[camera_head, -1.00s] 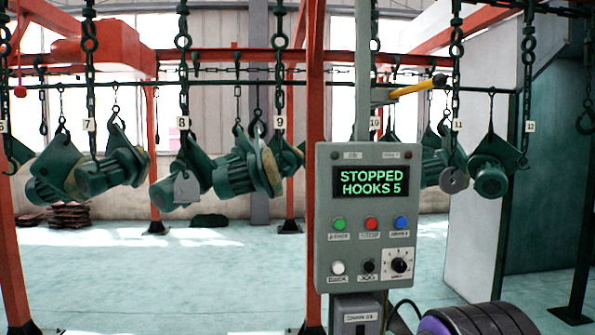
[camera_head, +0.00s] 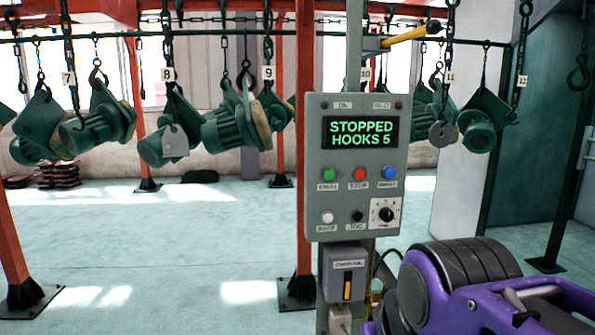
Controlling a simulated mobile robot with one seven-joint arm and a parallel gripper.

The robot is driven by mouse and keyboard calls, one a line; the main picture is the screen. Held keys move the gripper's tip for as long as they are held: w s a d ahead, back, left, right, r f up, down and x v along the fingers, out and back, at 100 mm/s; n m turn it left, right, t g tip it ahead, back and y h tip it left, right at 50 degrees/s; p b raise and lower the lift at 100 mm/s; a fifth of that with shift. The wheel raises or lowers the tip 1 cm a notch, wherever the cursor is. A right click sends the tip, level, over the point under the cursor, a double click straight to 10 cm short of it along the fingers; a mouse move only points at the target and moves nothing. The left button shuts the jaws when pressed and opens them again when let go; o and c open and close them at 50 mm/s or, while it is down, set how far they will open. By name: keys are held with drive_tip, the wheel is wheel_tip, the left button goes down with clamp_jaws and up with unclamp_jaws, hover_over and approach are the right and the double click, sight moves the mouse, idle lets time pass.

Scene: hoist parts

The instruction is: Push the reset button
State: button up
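A grey control panel (camera_head: 313,160) stands right of centre, mounted on a post. Its screen (camera_head: 360,132) reads "STOPPED HOOKS 5" in green letters. Below it are a green button (camera_head: 327,174), a red button (camera_head: 359,174) and a blue button (camera_head: 389,173) in a row. A white button (camera_head: 327,217), a black button (camera_head: 357,216) and a dial (camera_head: 385,213) form the lower row. The small labels are blurred; I cannot surely read which one says reset. My purple arm shows at lower right, in front of the panel's lower right side. My gripper is not in view.
A smaller grey box (camera_head: 334,262) hangs below the panel. A yellow-handled bar (camera_head: 411,34) juts right above it. Green motors (camera_head: 99,127) hang on chains behind. Red posts (camera_head: 304,235) stand on the pale floor, which is open at left (camera_head: 170,250).

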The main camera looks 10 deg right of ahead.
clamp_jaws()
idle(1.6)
